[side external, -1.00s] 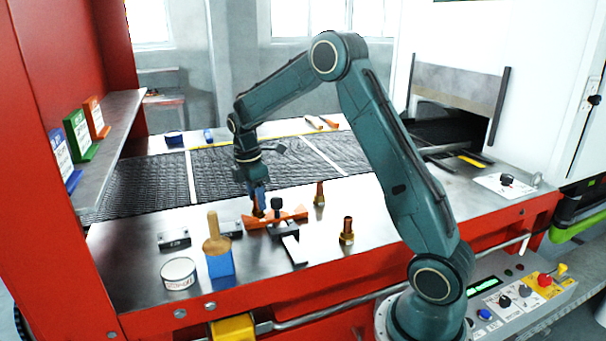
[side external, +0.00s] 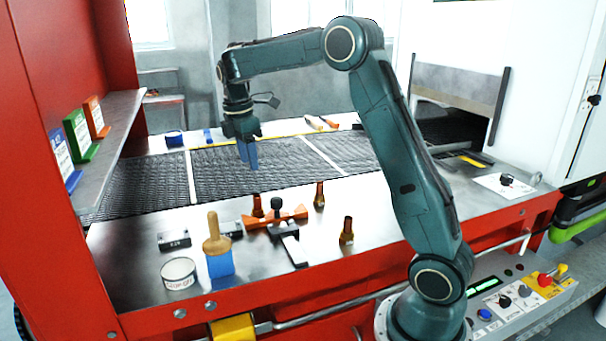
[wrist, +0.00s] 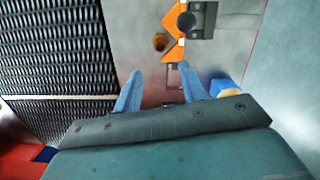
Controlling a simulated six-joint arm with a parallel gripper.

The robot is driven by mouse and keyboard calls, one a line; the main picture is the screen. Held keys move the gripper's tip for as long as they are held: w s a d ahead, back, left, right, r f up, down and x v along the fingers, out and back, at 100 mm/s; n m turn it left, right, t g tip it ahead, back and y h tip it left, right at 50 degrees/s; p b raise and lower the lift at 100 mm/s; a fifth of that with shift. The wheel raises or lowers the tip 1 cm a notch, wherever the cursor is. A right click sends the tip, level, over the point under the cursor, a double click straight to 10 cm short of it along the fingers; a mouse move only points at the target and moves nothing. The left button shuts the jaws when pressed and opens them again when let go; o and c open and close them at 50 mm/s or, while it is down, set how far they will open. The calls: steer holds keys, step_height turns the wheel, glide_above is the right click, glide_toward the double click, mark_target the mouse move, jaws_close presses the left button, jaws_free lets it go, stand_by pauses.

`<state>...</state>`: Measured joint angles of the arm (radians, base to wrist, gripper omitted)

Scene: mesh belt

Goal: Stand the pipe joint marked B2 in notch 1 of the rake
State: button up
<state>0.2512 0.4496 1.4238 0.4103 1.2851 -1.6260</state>
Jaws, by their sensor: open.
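The orange rake (side external: 290,217) lies on the steel deck with a dark clamp and knob on it. A copper-brown pipe joint (side external: 257,206) stands upright at the rake's left end; in the wrist view this joint (wrist: 160,42) sits at the gap between orange teeth. I cannot tell how deep it sits. Two more pipe joints stand upright on the deck, one behind the rake (side external: 319,194) and one to its right (side external: 347,231). No B2 mark or notch number is legible. My gripper (side external: 250,167) is open and empty, raised above the belt side; its blue fingers (wrist: 158,82) are apart.
A brush with a blue end (side external: 219,262), a white round tin (side external: 179,273) and a dark block (side external: 174,239) stand left of the rake. The mesh belt (side external: 235,175) runs behind. Colored cards (side external: 80,137) stand on the left shelf. Deck at front right is clear.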

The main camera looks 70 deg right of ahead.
stand_by(0.6)
steer(key=s+a+r+m+t, duration=0.3)
steer(key=s+a+r+m, duration=0.35)
steer(key=s, duration=0.65)
steer(key=s+a+f+m+t, duration=0.1)
steer(key=s+a+m, duration=0.1)
steer(key=s+a, duration=0.3)
steer(key=s+a+f+m+t+y, duration=0.1)
steer(key=s+a+f+m+t, duration=0.1)
steer(key=s+a, duration=0.3)
steer(key=s, duration=0.4)
steer(key=shift+s+f+m, duration=0.3)
steer(key=shift+m, duration=0.05)
